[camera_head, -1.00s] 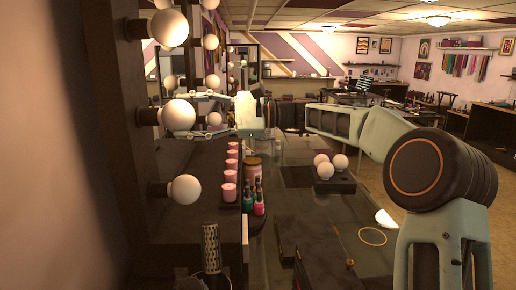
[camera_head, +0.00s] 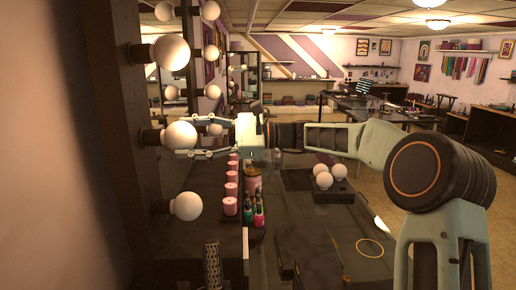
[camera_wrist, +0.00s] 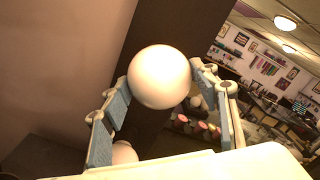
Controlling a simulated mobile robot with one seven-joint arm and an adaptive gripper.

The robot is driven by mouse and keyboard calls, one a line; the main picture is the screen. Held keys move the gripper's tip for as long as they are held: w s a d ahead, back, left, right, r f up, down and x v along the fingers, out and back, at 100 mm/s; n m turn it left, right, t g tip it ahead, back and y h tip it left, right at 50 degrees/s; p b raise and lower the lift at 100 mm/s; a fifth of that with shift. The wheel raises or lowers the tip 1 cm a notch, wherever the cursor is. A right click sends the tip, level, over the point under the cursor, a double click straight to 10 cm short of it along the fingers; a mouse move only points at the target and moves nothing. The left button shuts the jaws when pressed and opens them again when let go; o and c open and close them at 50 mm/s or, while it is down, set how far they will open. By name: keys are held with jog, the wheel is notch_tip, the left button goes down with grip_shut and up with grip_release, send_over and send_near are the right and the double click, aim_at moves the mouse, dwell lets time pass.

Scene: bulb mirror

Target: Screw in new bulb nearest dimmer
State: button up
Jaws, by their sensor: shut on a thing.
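My gripper (camera_head: 184,139) reaches left from the end of my arm to the mirror's dark frame (camera_head: 110,130). Its fingers are shut on the middle white round bulb (camera_head: 177,133), one finger on each side. This bulb sits at a dark socket (camera_head: 151,137) on the frame; how deeply its base is threaded is hidden. In the wrist view the held bulb (camera_wrist: 160,77) is between the two fingertips. Another bulb (camera_head: 172,52) is on the frame above it, and a lower bulb (camera_head: 186,206) is below. I cannot make out the dimmer for certain.
Three loose white bulbs (camera_head: 324,180) rest on a dark block on the counter. Pink jars (camera_head: 231,190) and nail polish bottles (camera_head: 253,214) stand below my gripper, near the mirror. A mesh cylinder (camera_head: 211,265) stands at the front. The counter's right part is mostly clear.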

jog(key=shift+m+p, duration=0.6)
jog(key=shift+p, duration=0.45)
jog(key=shift+r+m+p, duration=0.2)
jog(key=shift+m+p, duration=0.1)
jog(key=shift+p, duration=0.25)
jog(key=shift+m+p, duration=1)
jog(key=shift+p, duration=1.05)
jog(key=m, duration=0.2)
jog(key=shift+f+m, duration=0.15)
jog(key=shift+m, duration=0.15)
jog(key=m, duration=0.3)
jog(key=shift+m, duration=1)
